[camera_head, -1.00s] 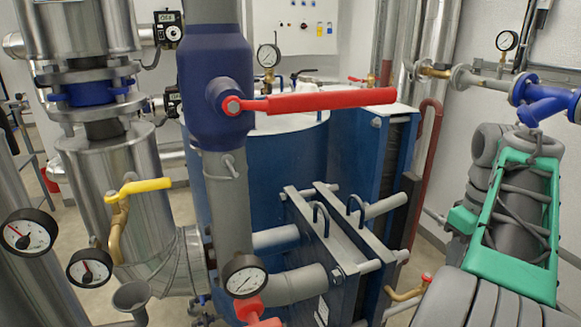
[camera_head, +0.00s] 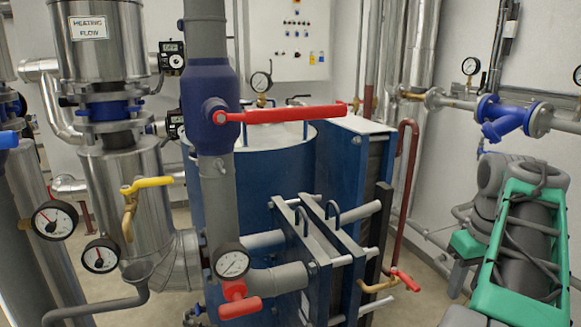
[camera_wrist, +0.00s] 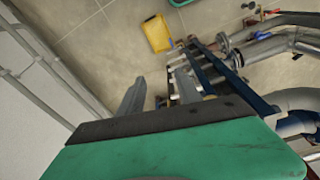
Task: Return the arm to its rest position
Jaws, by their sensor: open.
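My arm (camera_head: 525,240), grey and green with dark cables, is folded at the right side of the head view, beside the plate exchanger and clear of it. My gripper (camera_wrist: 152,92) shows in the wrist view as grey fingers beyond a green and black body. It is open, with nothing seen between the fingers. It hangs over the tiled floor. The gripper is not seen in the head view.
The blue plate exchanger (camera_head: 335,240) stands mid-picture, with a long red valve handle (camera_head: 290,113) above it. A yellow valve handle (camera_head: 147,184) and gauges are at left. A yellow container (camera_wrist: 157,34) is on the floor. A wall pipe with a blue fitting (camera_head: 505,117) runs behind my arm.

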